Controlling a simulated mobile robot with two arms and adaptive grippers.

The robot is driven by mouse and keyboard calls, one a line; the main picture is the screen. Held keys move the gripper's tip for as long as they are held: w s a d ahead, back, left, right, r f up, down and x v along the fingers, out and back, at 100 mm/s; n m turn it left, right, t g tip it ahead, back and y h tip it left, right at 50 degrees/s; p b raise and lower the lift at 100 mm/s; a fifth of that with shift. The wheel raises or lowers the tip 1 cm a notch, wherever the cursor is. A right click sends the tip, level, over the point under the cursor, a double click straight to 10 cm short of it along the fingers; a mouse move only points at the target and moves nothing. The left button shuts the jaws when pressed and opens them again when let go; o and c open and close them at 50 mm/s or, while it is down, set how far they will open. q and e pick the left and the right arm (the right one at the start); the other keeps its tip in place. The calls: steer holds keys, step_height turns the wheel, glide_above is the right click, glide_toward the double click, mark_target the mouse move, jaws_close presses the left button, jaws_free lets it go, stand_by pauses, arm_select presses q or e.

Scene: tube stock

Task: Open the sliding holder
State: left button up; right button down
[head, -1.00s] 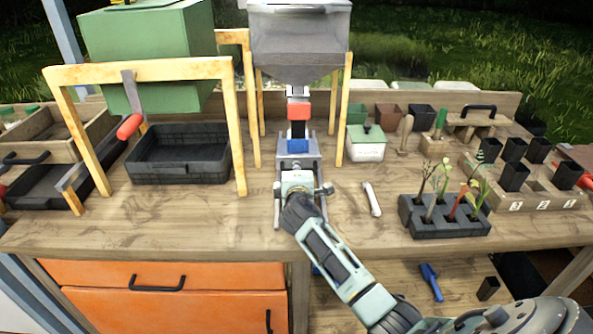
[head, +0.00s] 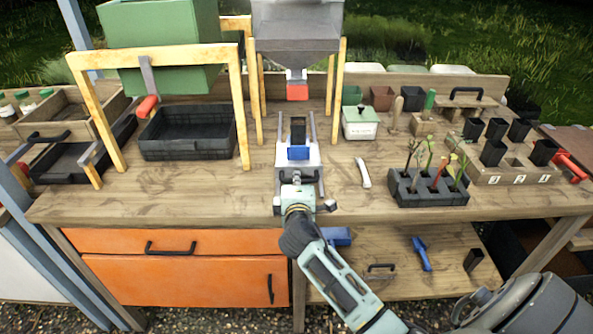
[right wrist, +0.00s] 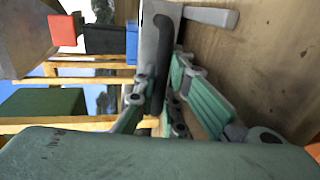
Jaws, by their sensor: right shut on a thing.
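The sliding holder (head: 284,157) is a grey metal carriage on two rails. It stands out in front of the hopper's red spout (head: 297,91), with a black pot (head: 298,128) and a blue block (head: 298,153) on it. My right gripper (head: 298,188) is at its front end. In the right wrist view, the right gripper (right wrist: 157,90) is shut on the holder's black bar handle (right wrist: 163,60). The blue block (right wrist: 131,42), black pot (right wrist: 105,40) and red spout (right wrist: 62,30) line up beyond it. My left gripper is not in view.
The grey hopper (head: 298,45) stands on wooden legs behind the holder. A black tray (head: 187,154) lies to the left. A white tool (head: 362,172) and a black seedling tray (head: 428,199) lie to the right. Bare bench (head: 215,195) shows left of the holder.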

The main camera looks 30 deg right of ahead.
steer(key=shift+s+a, duration=0.35)
steer(key=shift+s, duration=0.25)
steer(key=c, duration=2.1)
jaws_free()
steer(key=v, duration=1.2)
steer(key=shift+f, duration=0.1)
